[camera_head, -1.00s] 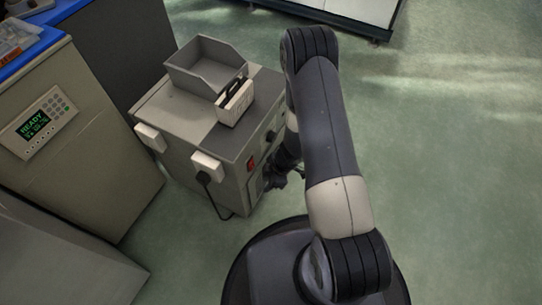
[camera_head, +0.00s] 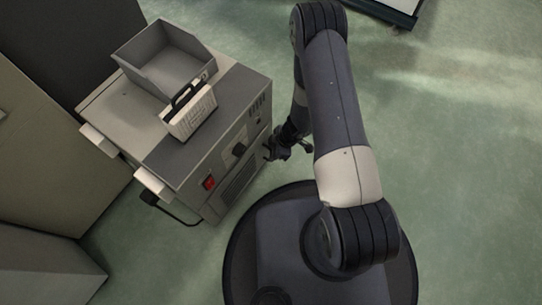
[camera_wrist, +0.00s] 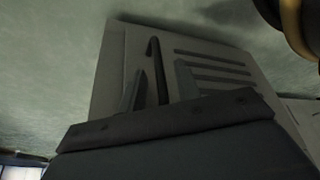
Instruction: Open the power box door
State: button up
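The power box is a grey cabinet (camera_head: 147,112) with a red switch (camera_head: 209,182), a dark knob (camera_head: 239,149) and vents on its front face. In the wrist view a light grey panel (camera_wrist: 122,50) with dark slots fills the middle, and a dark hooked handle (camera_wrist: 154,58) stands on it. My gripper (camera_head: 283,149) is beside the front face at its right part. In the wrist view my gripper (camera_wrist: 160,84) is open, with one finger on each side of the handle's lower part. Contact with the handle cannot be told. The door looks shut.
An open grey bin (camera_head: 163,62) and a small white case with a dark handle (camera_head: 190,112) sit on the cabinet top. A black cable (camera_head: 178,212) hangs at its lower left. Beige cabinets (camera_head: 50,150) stand at left. The green floor (camera_head: 460,150) at right is clear.

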jog(key=shift+x, duration=0.95)
grip_shut()
